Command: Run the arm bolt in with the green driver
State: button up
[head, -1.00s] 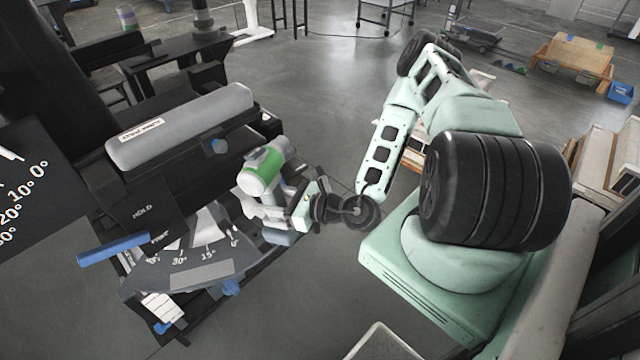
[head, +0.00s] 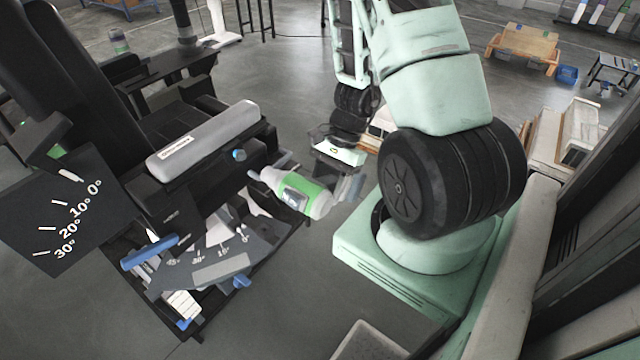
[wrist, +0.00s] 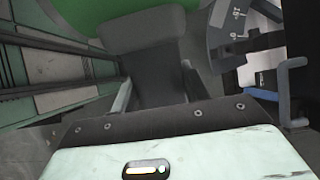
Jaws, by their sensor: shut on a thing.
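The green driver (head: 300,192) has a white and green body. It lies roughly level in the air, its narrow grey nose toward the left, beside the seat's arm. My gripper (wrist: 158,88) is shut on its dark grey handle (wrist: 155,70); the driver's green body (wrist: 120,14) fills the top of the wrist view. A blue hexagonal bolt head (head: 240,155) shows on the side below the grey arm pad (head: 205,135). The driver's nose is just below and right of it in the head view, apparently apart from it. Depth between them is hard to tell.
A dial plate with angle marks (head: 220,268) and a blue lever (head: 150,252) sit below the arm pad. A dark angle board (head: 65,225) stands at the left. Open floor (head: 285,300) lies between the seat and my base.

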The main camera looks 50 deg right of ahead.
jog(key=shift+w+d+r, duration=0.2)
jog(key=shift+w+r, duration=0.05)
jog(key=shift+r, duration=0.05)
jog(key=w+p, duration=0.2)
jog(key=w, duration=0.4)
jog(key=shift+w+a+p, duration=0.15)
jog(key=shift+p, duration=0.15)
dwell(0.6)
jog(key=shift+w, duration=1.4)
dwell(4.2)
